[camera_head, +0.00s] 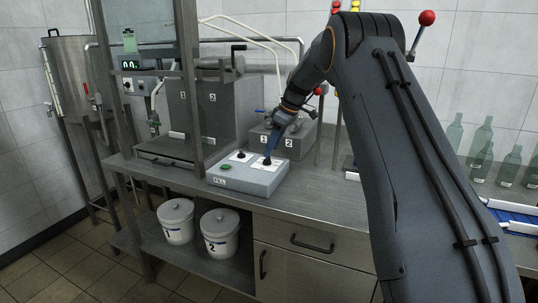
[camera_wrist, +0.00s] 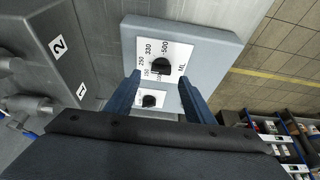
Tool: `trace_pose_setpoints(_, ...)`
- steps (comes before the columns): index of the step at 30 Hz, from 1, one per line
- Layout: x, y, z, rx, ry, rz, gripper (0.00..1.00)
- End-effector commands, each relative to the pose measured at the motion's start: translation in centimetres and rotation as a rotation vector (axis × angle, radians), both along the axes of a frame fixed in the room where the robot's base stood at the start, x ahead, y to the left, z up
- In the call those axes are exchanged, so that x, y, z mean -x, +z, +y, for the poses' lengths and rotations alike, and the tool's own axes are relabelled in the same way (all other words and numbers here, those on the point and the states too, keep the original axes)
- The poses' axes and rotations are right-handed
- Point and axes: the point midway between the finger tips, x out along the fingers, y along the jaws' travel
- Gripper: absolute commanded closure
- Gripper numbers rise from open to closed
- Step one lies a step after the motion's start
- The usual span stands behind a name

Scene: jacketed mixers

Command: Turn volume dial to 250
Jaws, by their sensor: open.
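The grey FILL box (camera_head: 245,181) sits on the steel bench, with two black dials on white plates and a green button (camera_head: 225,167). The volume dial (camera_head: 267,161) is the right one. In the wrist view this dial (camera_wrist: 160,66) has a plate marked ML with 250, 330 and 500; its exact setting is hard to read. My gripper (camera_head: 272,153) is over the right side of the box. In the wrist view its blue fingers (camera_wrist: 159,82) are apart and empty, below the volume dial in the picture. The other dial (camera_wrist: 149,101) shows between them.
A grey block labelled 1 and 2 (camera_head: 271,140) stands behind the box. A steel post and larger mixer housing (camera_head: 205,105) are at left. Two white buckets (camera_head: 219,235) stand on the lower shelf. Green bottles (camera_head: 482,140) and a blue conveyor (camera_head: 515,215) are at right.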

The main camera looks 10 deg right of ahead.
Motion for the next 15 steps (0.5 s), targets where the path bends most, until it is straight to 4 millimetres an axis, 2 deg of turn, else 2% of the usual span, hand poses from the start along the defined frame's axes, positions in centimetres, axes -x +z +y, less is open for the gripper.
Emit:
trace_pose_setpoints(6,0.6,2.8,-1.0,0.001,0.000,-0.002,0.52)
trace_pose_setpoints(15,0.9,3.7,-1.3,0.001,0.000,0.001,0.52)
